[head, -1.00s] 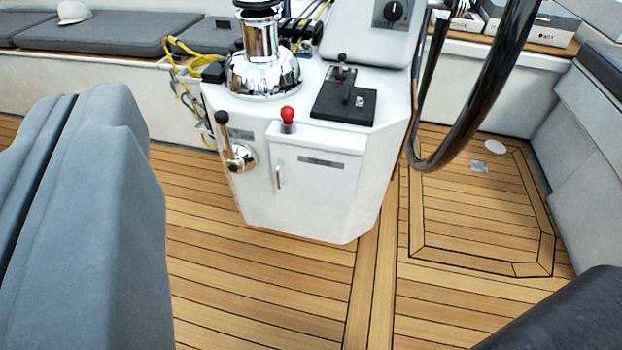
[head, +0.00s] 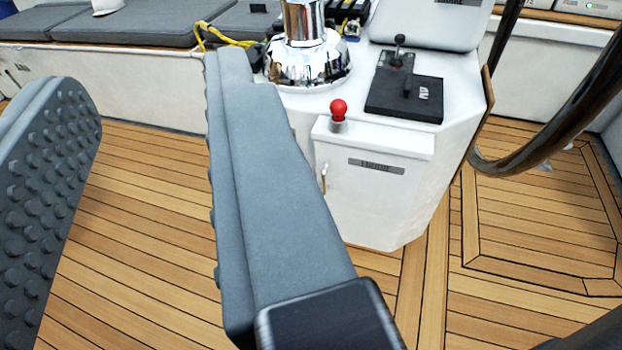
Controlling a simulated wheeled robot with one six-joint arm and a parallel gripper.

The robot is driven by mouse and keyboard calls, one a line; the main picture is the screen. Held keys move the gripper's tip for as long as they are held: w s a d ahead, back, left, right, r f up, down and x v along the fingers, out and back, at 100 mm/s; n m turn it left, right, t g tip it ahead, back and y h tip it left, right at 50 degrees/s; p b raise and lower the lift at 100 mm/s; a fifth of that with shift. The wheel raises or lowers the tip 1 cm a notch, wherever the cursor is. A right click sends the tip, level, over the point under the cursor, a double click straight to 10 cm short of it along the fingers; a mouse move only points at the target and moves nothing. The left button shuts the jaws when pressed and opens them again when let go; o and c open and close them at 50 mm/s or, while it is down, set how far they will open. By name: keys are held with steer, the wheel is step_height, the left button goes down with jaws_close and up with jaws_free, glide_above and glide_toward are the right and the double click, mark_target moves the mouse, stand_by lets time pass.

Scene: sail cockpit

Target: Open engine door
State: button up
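The engine door (head: 370,195) is a white panel with a dark label on the front of the white console, and it looks closed. Its small metal handle (head: 323,180) stands upright at the door's left edge, close to the right of my right finger in the picture. My gripper (head: 150,85) is open and empty, with two grey fingers spread wide and bumpy pads facing inward. The right finger covers the console's left front side. The fingers appear nearer to the camera than the door; I cannot tell the exact gap.
A red knob (head: 338,110) stands above the door's top left corner. A chrome winch (head: 306,50) and a black lever panel (head: 404,95) sit on the console. The black steering wheel (head: 560,125) is at right. Teak floor (head: 150,220) is clear at left; cushioned bench (head: 110,30) lies behind.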

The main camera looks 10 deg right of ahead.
steer(key=w+d+f+m+h, duration=0.1)
steer(key=w+f, duration=1)
steer(key=w, duration=0.1)
steer(key=m+g+h, duration=0.1)
steer(key=m+h, duration=0.2)
steer(key=h, duration=0.4)
glide_toward(324, 184)
steer(key=x, duration=0.8)
steer(key=shift+w+d, duration=0.15)
steer(key=shift+w, duration=0.25)
steer(key=shift+c, duration=0.4)
jaws_close()
